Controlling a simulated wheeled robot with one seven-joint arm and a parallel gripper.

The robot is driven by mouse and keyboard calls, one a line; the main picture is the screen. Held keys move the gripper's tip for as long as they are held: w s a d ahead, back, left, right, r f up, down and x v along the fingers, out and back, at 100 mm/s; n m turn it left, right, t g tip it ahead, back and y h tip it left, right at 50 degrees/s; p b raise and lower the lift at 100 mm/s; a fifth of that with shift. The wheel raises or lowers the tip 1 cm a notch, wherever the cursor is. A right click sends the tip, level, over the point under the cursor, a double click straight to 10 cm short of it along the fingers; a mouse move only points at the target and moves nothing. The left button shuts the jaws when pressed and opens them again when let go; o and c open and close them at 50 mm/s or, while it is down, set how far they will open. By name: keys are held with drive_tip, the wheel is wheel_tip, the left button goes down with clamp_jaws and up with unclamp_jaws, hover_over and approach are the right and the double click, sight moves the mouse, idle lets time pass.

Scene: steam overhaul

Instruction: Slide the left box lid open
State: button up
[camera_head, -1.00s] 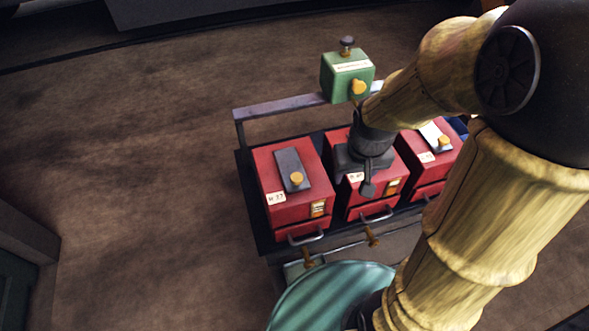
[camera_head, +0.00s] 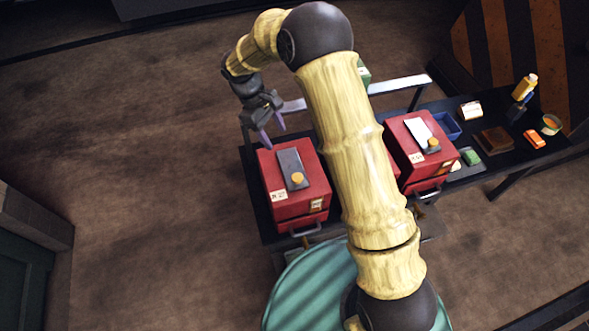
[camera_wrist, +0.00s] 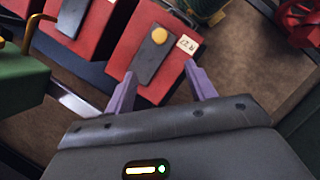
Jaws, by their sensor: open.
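The left red box (camera_head: 298,204) stands at the left end of the dark bench. Its dark grey lid (camera_head: 289,161) lies on the box top and carries a round yellow knob (camera_head: 297,179). My gripper (camera_head: 275,140) is open and empty, above and behind the box's far edge. In the wrist view, the lid (camera_wrist: 146,56) and its yellow knob (camera_wrist: 159,35) show beyond the two purple fingers of my gripper (camera_wrist: 160,88). The fingers are apart from the knob. A white label (camera_wrist: 187,44) sits beside the lid.
The right red box (camera_head: 406,160) stands further along the bench; my arm hides most of the middle one. A blue tray (camera_head: 446,126), a yellow bottle (camera_head: 525,86) and small items lie at the right. A rail (camera_head: 400,85) runs behind the boxes. Floor left is clear.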

sight(297, 177)
drive_tip(key=p+x, duration=0.5)
drive_tip(key=x, duration=1.2)
drive_tip(key=shift+f, duration=0.2)
